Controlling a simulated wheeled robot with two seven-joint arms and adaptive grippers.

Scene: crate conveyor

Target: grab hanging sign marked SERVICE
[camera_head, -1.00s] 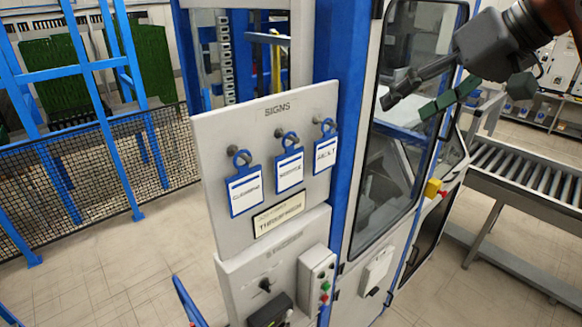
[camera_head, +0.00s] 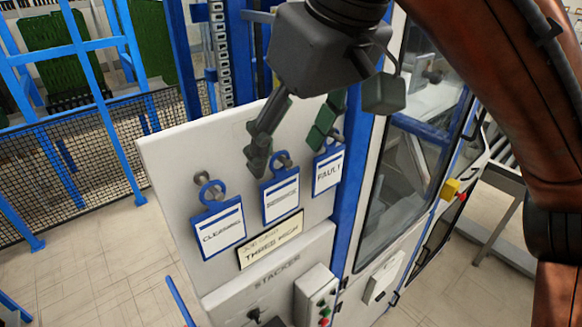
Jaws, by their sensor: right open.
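Three blue-framed white signs hang by rings from pegs on a grey board (camera_head: 165,165). The left one, the CLEANING sign (camera_head: 219,232), and the right one, the FAULT sign (camera_head: 328,170), are readable. The middle one (camera_head: 281,197) has small, blurred lettering, so I cannot firmly read SERVICE on it. My right gripper (camera_head: 288,148) comes down from above, fingers apart, over the upper board. One finger covers part of the middle sign's ring and peg area; the other is by the top of the FAULT sign. I see nothing held. My left gripper is not in view.
A yellowish label plate (camera_head: 270,241) sits below the signs, above a STACKER panel with a button box (camera_head: 316,296). A blue post and glazed cabinet door (camera_head: 410,170) stand right of the board. Black mesh fencing (camera_head: 90,170) is at left, with open floor before it.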

